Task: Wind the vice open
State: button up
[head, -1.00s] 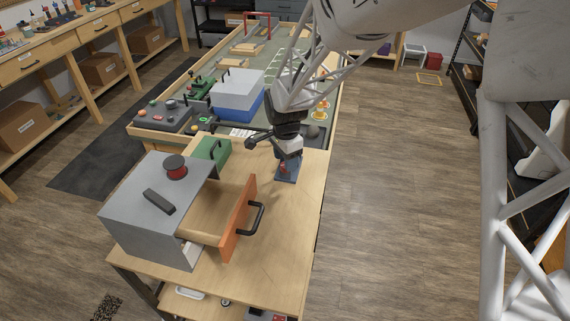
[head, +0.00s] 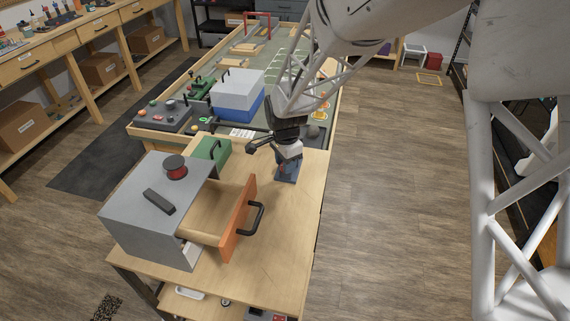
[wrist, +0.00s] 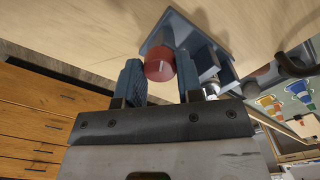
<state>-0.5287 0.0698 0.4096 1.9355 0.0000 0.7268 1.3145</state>
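The small blue vice (head: 288,172) stands on the wooden bench near its right edge, with a red knob (head: 282,168) on it. In the wrist view the blue vice body (wrist: 205,48) is just beyond my fingers, and the red knob (wrist: 159,66) lies between them. My gripper (wrist: 160,72) has one blue finger on each side of the knob, and both fingertips appear to touch it. In the head view my gripper (head: 288,155) is over the vice and partly hides it. The jaw gap is too small to judge.
A grey cabinet (head: 140,215) with an open orange-fronted drawer (head: 239,220) stands in front and to the left. A green box (head: 212,152) sits behind it. A blue and white box (head: 237,105) is farther back. Bare bench top lies between the drawer and the vice.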

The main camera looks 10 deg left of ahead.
jog(key=shift+c, duration=1.2)
jog(key=shift+n, duration=0.3)
jog(key=shift+n, duration=1.2)
jog(key=shift+n, duration=1.8)
